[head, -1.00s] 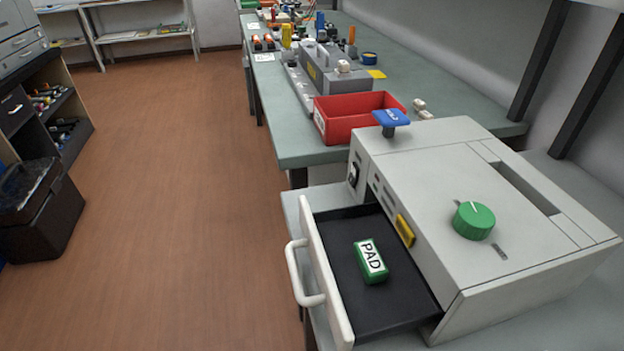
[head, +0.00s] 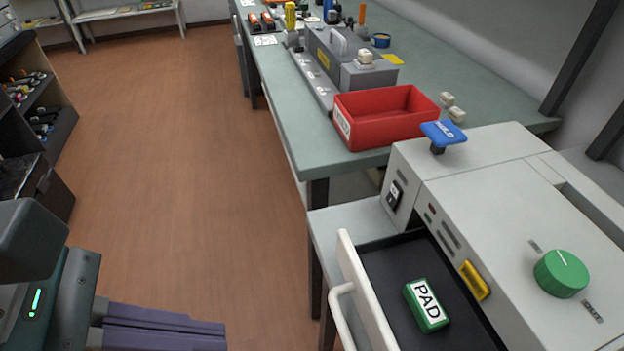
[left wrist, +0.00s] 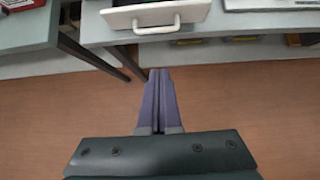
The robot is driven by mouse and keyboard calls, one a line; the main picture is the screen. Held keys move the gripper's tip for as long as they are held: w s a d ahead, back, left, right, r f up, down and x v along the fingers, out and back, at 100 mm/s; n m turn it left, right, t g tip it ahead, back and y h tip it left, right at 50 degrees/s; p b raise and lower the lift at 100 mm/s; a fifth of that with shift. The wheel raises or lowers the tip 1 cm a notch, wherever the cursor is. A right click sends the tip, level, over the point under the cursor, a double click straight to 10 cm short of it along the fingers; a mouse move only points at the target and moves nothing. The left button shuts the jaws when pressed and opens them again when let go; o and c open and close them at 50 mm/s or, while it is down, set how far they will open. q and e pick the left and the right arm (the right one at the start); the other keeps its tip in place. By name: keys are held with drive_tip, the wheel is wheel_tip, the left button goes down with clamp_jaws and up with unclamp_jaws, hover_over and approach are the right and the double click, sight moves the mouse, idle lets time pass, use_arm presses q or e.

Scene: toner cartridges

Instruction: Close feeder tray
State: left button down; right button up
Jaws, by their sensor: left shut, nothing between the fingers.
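The feeder tray (head: 385,270) is pulled out of the white machine (head: 500,200) at the lower right. It has a black inside, a white front and a white handle (head: 342,312). A green block labelled PAD (head: 427,306) lies in the tray. My left gripper (head: 222,337) is shut and empty, left of the tray front and apart from it. In the left wrist view its closed fingers (left wrist: 161,72) point toward the tray front and handle (left wrist: 157,24), with a gap between. My right gripper is out of view.
A red bin (head: 385,125) sits on the green workbench (head: 300,120) behind the machine. The machine carries a blue knob (head: 443,133), a green dial (head: 561,273) and a yellow tab (head: 475,281). Brown floor (head: 180,170) left of the tray is clear.

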use_arm(q)
drive_tip(key=d+r+b+x, duration=0.1)
drive_tip(key=d+b+x, duration=0.1)
drive_tip(key=x, duration=1.1)
drive_tip(key=shift+w+r+b, duration=0.2)
drive_tip(key=shift+r+b, duration=0.05)
drive_tip(key=shift+b, duration=0.55)
